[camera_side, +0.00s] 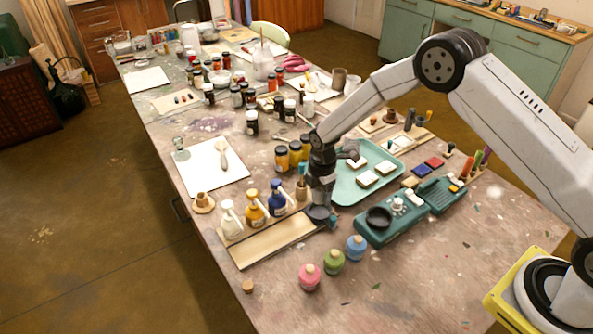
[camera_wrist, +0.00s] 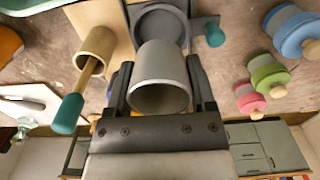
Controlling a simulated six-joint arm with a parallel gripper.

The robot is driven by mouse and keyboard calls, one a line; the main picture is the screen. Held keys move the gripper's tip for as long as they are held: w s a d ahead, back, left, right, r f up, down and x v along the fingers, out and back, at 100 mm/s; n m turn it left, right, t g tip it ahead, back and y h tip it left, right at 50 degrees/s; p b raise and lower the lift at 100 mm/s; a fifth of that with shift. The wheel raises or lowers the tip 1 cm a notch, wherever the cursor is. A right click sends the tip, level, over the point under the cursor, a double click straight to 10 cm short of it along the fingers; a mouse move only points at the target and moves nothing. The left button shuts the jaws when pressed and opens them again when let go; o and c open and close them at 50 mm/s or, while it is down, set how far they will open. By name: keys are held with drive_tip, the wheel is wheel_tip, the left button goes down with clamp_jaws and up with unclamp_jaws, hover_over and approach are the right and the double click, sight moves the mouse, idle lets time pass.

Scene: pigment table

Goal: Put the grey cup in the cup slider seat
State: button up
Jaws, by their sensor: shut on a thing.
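My gripper (camera_wrist: 160,84) is shut on the grey cup (camera_wrist: 160,62), with one finger on each side of its wall. The cup's open mouth faces the wrist camera. The cup slider seat (camera_wrist: 182,22), a dark grey plate with a round ring and a teal knob (camera_wrist: 215,36), lies just beyond the cup in the wrist view. In the side view the seat (camera_side: 318,212) sits at the end of the wooden board, directly below my gripper (camera_side: 321,188). The cup cannot be made out clearly there. I cannot tell whether the cup touches the seat.
A wooden cup holding a teal-handled tool (camera_wrist: 96,48) stands close left in the wrist view. Pump bottles (camera_side: 255,210) line the wooden board (camera_side: 262,243). Pink, green and blue jars (camera_side: 333,262) stand in front. A teal tray (camera_side: 345,190) and a green device (camera_side: 405,222) lie to the right.

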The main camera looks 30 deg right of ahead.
sight(320, 212)
drive_tip(key=shift+f, duration=1.5)
drive_tip(key=shift+f, duration=0.5)
drive_tip(key=shift+s+f, duration=0.1)
drive_tip(key=shift+f, duration=0.7)
idle(1.1)
drive_tip(key=o, duration=1.2)
drive_tip(key=shift+c, duration=0.4)
drive_tip(key=shift+r, duration=0.15)
